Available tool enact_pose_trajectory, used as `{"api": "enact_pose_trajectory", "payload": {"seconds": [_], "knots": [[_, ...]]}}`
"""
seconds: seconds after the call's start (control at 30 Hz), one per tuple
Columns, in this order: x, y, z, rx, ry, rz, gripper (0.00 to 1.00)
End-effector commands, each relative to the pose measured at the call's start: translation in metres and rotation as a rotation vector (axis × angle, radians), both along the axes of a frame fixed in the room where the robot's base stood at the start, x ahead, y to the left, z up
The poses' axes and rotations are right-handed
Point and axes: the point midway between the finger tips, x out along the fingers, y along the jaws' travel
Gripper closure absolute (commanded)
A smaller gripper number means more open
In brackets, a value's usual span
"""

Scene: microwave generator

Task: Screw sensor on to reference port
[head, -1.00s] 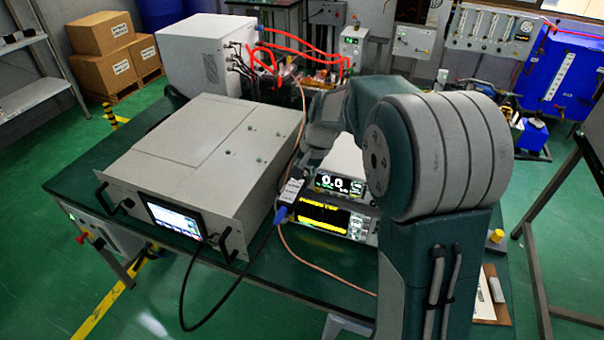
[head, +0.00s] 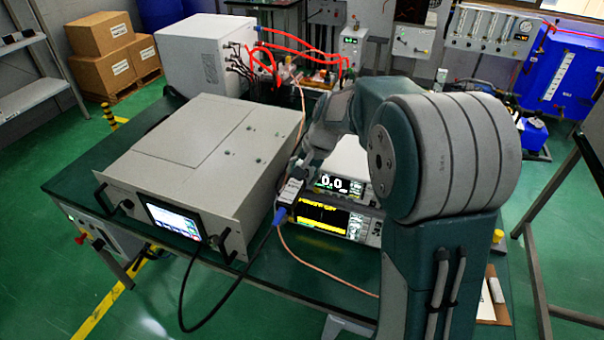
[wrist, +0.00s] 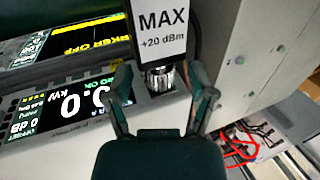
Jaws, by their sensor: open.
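The sensor (head: 289,192) has a white label and a blue end (head: 280,215) with a black cable. In the wrist view its label (wrist: 162,30) reads "MAX +20 dBm", and a silver ridged connector (wrist: 160,79) shows at its end. My gripper (wrist: 161,84) is open, with one finger on each side of the connector and visible gaps between. In the head view my gripper (head: 298,172) is at the label's upper end, its fingertips hard to make out. I cannot identify the reference port or tell whether the connector is engaged with anything.
Two stacked instruments with lit screens (head: 324,216) stand right of the sensor. A large grey generator (head: 190,150) stands left of it, close to my gripper. A copper-coloured cable (head: 318,266) runs across the green bench. A white cabinet (head: 190,60) with red cables stands behind.

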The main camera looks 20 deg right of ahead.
Motion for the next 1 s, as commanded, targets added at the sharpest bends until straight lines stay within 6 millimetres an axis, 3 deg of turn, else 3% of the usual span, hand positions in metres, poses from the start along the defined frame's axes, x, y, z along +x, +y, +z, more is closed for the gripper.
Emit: {"api": "enact_pose_trajectory", "payload": {"seconds": [0.4,0.6,1.0], "knots": [[-0.014,-0.022,0.074,-0.001,-0.005,-0.002,0.29],[-0.019,-0.031,0.101,-0.002,-0.003,-0.001,0.29],[-0.021,-0.032,0.109,-0.001,-0.002,-0.001,0.29]]}}
